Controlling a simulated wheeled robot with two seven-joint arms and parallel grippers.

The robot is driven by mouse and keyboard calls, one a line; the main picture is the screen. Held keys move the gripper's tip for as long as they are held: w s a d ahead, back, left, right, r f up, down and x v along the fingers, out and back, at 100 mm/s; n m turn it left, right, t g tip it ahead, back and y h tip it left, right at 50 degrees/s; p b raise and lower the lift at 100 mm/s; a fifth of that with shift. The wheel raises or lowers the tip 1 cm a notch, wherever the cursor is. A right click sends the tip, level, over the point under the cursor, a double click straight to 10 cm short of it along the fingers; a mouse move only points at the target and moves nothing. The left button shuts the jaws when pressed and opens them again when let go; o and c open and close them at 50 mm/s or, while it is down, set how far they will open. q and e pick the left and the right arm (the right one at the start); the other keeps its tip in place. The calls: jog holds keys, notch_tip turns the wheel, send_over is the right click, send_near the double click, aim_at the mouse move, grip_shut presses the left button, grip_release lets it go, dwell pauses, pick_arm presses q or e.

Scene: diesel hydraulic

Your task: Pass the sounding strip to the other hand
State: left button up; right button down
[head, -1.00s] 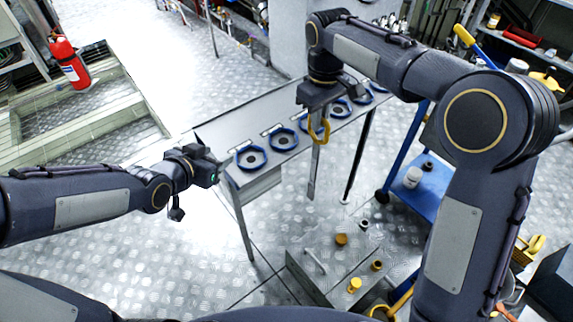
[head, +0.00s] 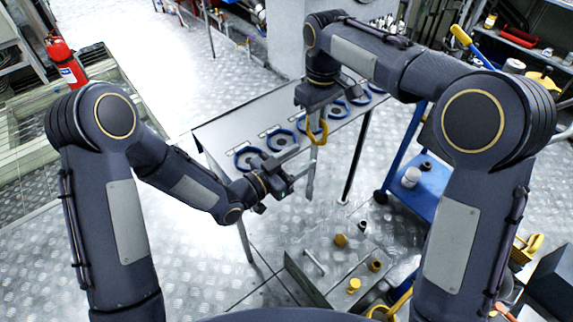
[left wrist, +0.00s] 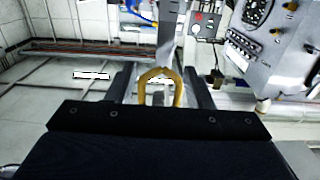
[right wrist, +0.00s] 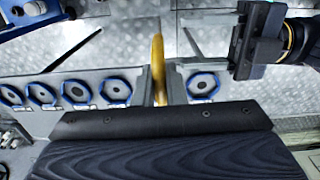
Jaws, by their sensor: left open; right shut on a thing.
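The sounding strip is a flat grey strip (head: 311,178) with a yellow loop handle (head: 318,132) on top, hanging upright. My right gripper (head: 315,112) is shut on the loop, which shows edge-on in the right wrist view (right wrist: 158,68). My left gripper (head: 288,188) is open and empty, just left of the strip and below the loop, apart from it. In the left wrist view the loop (left wrist: 160,88) appears between the open fingers, with the strip (left wrist: 170,30) running upward. My left gripper also shows at the upper right of the right wrist view (right wrist: 258,42).
A narrow grey table (head: 215,132) with several blue-rimmed round pieces (head: 248,157) stands behind the strip. A blue cart (head: 425,185) is at the right. A red extinguisher (head: 66,65) stands at the far left.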

aim_at(315, 149)
pick_arm(q)
jog(key=x, duration=0.8)
grip_shut()
pick_arm(e)
jog(key=c, duration=1.4)
grip_release()
jog(key=shift+r, duration=0.1)
